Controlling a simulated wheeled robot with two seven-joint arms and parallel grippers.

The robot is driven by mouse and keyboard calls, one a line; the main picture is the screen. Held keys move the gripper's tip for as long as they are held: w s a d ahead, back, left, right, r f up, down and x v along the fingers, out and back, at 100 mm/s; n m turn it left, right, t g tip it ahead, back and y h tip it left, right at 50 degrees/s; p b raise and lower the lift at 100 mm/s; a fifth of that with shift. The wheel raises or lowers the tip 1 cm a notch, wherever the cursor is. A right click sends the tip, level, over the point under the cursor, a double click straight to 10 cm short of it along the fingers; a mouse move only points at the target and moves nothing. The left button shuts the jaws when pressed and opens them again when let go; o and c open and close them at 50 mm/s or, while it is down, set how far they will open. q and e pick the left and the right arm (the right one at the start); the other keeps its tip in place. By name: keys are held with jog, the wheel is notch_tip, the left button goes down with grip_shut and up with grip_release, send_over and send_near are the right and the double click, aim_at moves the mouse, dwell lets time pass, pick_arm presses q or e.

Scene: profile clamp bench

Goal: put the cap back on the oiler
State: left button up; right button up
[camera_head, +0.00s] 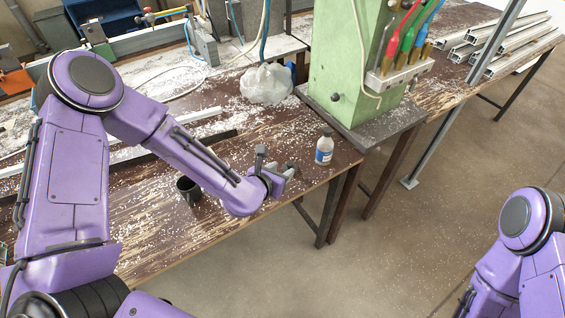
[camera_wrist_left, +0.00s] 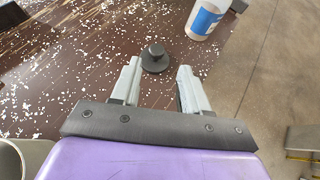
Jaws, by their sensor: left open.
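The cap (camera_wrist_left: 154,58) is a dark round disc with a small knob on top, lying on the wooden bench in the left wrist view. My left gripper (camera_head: 286,170) is open and low over the bench. In the left wrist view its fingers (camera_wrist_left: 157,78) are apart, with the cap just beyond and between their tips, not gripped. I cannot make out the cap in the head view. A dark open-topped can (camera_head: 188,190), apparently the oiler, stands upright left of the gripper. Its rim shows at lower left in the left wrist view (camera_wrist_left: 22,150). My right gripper is out of view.
A clear bottle with a blue label (camera_head: 324,148) stands near the bench's right edge, beyond the gripper. A green machine column (camera_head: 350,60) rises behind it. A crumpled plastic bag (camera_head: 266,84) and metal profiles lie farther back. White chips litter the bench (camera_head: 150,240).

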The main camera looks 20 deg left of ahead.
aim_at(288, 166)
pick_arm(q)
jog(key=shift+s+a+f, duration=0.1)
jog(key=shift+s+f, duration=0.05)
jog(key=shift+s+b, duration=0.2)
jog(key=shift+b, duration=0.15)
jog(key=x, duration=0.1)
jog(key=b+x, duration=0.1)
jog(key=x, duration=0.3)
jog(key=shift+w+a+b, duration=0.15)
jog(key=shift+a+b, duration=0.1)
jog(key=shift+b, duration=0.1)
jog(key=shift+w+d+f+b, duration=0.2)
jog(key=shift+w+b, duration=0.15)
jog(key=shift+b, duration=0.25)
jog(key=shift+b+x, duration=0.65)
jog(key=shift+x, duration=0.3)
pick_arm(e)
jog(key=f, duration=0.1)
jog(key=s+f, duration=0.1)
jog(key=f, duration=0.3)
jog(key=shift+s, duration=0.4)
pick_arm(q)
jog(key=shift+c, duration=0.3)
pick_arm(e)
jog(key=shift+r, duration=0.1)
